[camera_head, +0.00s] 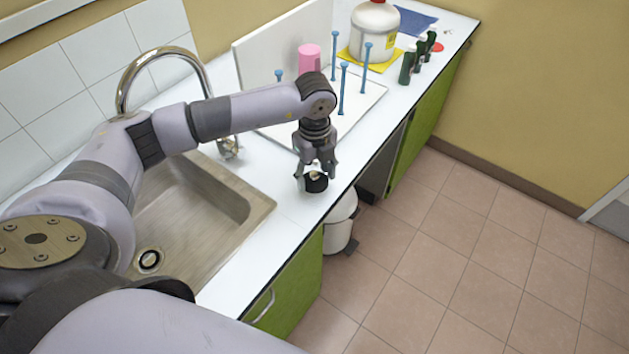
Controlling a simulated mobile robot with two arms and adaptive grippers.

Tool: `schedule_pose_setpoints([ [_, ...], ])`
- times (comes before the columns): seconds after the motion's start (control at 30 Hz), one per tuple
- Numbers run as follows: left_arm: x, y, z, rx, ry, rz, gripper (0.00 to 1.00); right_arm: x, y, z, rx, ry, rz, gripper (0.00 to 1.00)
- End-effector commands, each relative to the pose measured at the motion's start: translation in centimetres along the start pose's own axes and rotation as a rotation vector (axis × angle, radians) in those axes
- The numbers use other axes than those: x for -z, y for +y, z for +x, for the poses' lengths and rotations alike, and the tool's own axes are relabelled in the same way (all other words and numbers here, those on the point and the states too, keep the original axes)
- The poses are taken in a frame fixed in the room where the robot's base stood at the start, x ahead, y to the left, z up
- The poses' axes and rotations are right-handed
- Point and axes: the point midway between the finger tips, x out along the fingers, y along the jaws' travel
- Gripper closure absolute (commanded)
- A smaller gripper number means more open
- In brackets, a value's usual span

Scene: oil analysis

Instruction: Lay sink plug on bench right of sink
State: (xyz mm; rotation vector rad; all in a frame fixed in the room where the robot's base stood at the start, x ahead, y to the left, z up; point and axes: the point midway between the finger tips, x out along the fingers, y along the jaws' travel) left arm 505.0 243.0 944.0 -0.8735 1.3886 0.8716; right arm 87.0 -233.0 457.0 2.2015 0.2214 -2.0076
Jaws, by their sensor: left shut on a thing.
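My left gripper (316,174) points down over the white bench (294,204), right of the sink and close to the bench's front edge. It is shut on the sink plug (317,184), a small, round, black piece between the fingertips. The fingers partly hide the plug. I cannot tell whether it touches the bench or is just above it. The steel sink (200,225) lies to the left, with its drain hole (150,261) open at the bottom. My right gripper is not in view.
A drying board with blue pegs (343,90) and a pink cup (309,58) stands behind the gripper. A white jug (374,30) and dark green bottles (407,66) are farther back. The curved tap (160,52) rises behind the sink. A white bin (339,222) stands below the edge.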

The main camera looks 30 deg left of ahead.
Motion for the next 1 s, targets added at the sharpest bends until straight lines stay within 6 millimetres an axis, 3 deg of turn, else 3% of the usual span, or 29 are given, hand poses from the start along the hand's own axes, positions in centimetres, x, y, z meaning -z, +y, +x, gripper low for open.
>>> schedule_pose_setpoints([
  [0.27, 0.1, 0.1, 3.7, -0.003, 0.000, 0.001, 0.74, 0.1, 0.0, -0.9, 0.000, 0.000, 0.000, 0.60],
  [0.67, 0.0, 0.1, 4.4, -0.002, 0.000, 0.001, 0.74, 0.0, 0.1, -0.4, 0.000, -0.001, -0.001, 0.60],
  [0.7, 0.0, 0.1, 4.3, -0.001, 0.000, 0.001, 0.45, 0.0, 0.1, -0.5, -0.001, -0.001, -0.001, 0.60],
  [1.0, 0.0, 0.1, 4.3, -0.002, 0.000, 0.001, 0.26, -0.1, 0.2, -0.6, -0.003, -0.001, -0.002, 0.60],
])
